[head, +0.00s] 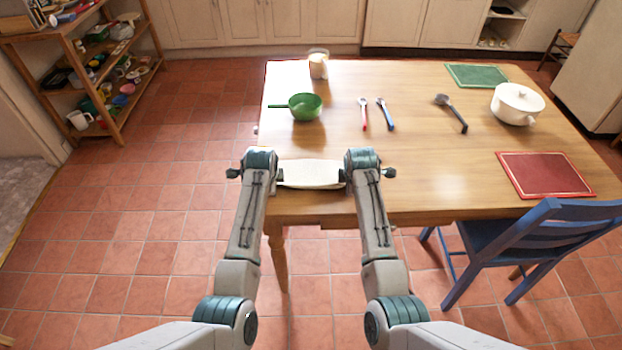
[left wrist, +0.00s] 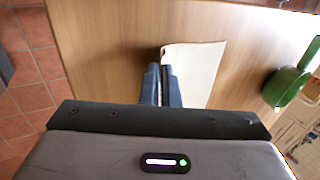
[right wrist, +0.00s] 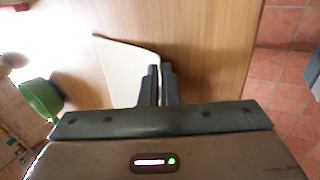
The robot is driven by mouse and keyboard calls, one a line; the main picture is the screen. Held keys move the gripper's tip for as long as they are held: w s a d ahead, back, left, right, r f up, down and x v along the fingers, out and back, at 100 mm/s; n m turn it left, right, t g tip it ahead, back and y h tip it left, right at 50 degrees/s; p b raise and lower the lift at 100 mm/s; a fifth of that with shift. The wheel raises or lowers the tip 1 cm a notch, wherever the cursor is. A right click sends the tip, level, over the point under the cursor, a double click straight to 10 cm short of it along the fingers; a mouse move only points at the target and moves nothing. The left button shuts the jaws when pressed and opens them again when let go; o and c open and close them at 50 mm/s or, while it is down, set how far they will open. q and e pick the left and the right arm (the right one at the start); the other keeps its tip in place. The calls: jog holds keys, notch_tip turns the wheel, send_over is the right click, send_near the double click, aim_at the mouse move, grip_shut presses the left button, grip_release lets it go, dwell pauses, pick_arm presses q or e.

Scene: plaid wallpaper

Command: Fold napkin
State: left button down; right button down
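The napkin (head: 311,173) is a cream-white cloth at the near left edge of the wooden table, between my two grippers. Its left side shows in the left wrist view (left wrist: 198,70) and its right side in the right wrist view (right wrist: 125,70). My left gripper (left wrist: 161,68) has its fingers nearly together at one edge of the napkin, with the cloth seemingly pinched between them. My right gripper (right wrist: 159,70) is likewise nearly closed at the opposite edge. In the head view the wrists hide most of both grippers' fingers.
Beyond the napkin on the table (head: 420,180) are a green pan (head: 305,107), a beige jar (head: 318,67), several utensils (head: 386,113), a white pot (head: 517,103), a red mat (head: 543,175) and a green mat (head: 477,76). A blue chair (head: 540,235) stands at the near right.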

pick_arm(q)
jog(key=shift+w+f, duration=0.2)
jog(key=shift+f, duration=0.1)
pick_arm(e)
jog(key=shift+w+f, duration=0.2)
jog(key=shift+f, duration=0.1)
pick_arm(q)
jog(key=c, duration=1.3)
grip_release()
jog(key=shift+s+r, duration=0.1)
pick_arm(e)
jog(key=c, duration=1.3)
grip_release()
jog(key=shift+s+r, duration=0.1)
